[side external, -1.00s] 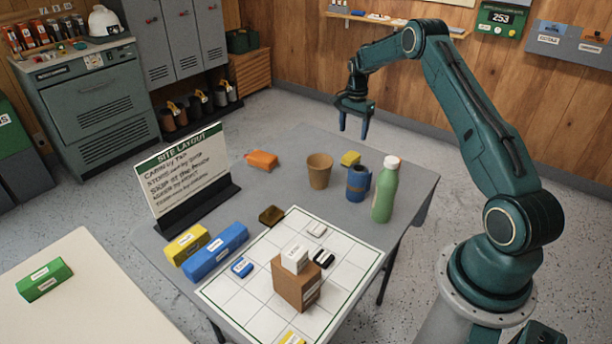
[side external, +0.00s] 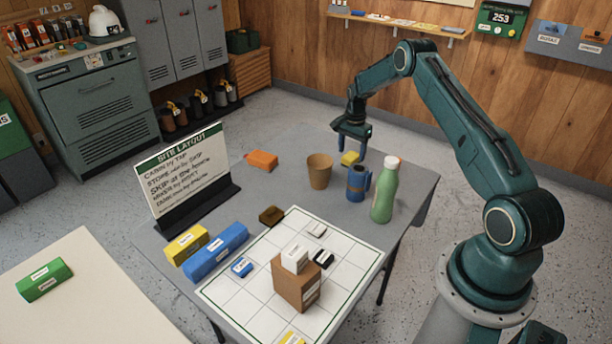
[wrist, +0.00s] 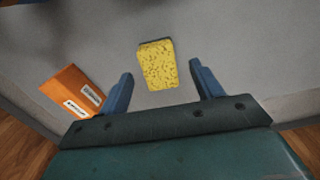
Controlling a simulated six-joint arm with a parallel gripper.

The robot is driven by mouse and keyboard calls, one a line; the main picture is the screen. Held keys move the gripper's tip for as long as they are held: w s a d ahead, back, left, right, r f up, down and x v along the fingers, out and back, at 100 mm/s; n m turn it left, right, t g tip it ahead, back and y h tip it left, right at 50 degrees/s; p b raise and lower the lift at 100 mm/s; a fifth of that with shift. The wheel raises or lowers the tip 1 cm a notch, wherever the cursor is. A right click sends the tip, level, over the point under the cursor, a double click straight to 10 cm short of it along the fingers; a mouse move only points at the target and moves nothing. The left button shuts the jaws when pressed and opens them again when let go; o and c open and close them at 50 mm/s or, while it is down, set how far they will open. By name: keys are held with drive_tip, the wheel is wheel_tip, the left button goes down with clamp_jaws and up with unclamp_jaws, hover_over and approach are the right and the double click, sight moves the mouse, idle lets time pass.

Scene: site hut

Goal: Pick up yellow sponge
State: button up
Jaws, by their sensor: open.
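The yellow sponge (side external: 350,158) lies on the grey table near its far edge, behind the blue mug. In the wrist view the sponge (wrist: 158,65) shows whole, ahead of and roughly between the two blue fingers. My gripper (side external: 353,148) is open and points down, just above or around the sponge; the exact height is hard to tell. In the wrist view my gripper (wrist: 160,85) has nothing between its fingertips that it touches.
A sign (side external: 182,170) and a white grid board (side external: 225,297) take up the nearer table.

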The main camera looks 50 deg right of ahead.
drive_tip(key=shift+f, duration=1.45)
drive_tip(key=c, duration=1)
